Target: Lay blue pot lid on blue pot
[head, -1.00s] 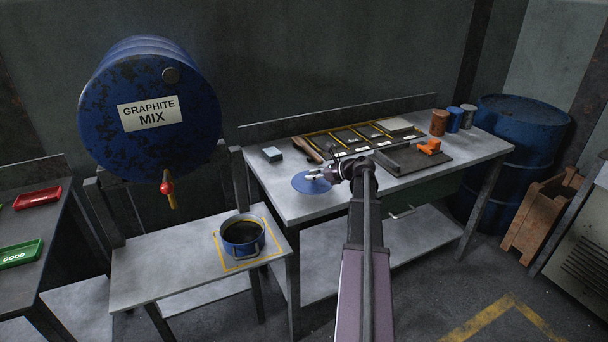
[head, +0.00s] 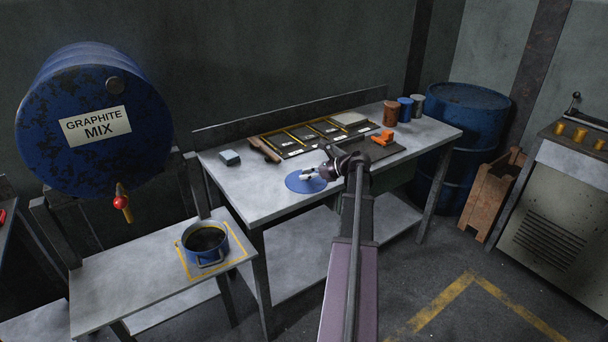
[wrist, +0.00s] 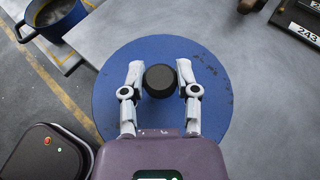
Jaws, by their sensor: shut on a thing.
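The blue pot lid (head: 298,183) is a flat blue disc over the front left part of the workbench; I cannot tell whether it touches the bench top. In the wrist view the lid (wrist: 160,60) fills the middle, with its black knob (wrist: 160,81) between my fingers. My gripper (head: 318,175) is shut on that knob. The blue pot (head: 205,258) stands open and upright on the lower stand to the left, inside a yellow outlined square, with dark contents. Its rim and a handle also show at the top left of the wrist view (wrist: 72,32).
The workbench (head: 262,200) holds a grey block (head: 230,158), a wooden-handled tool (head: 265,150), a tool tray (head: 312,138) and an orange item (head: 384,138). The graphite drum (head: 95,115), with its red-handled tap (head: 122,200), overhangs the stand (head: 120,295) behind the pot.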

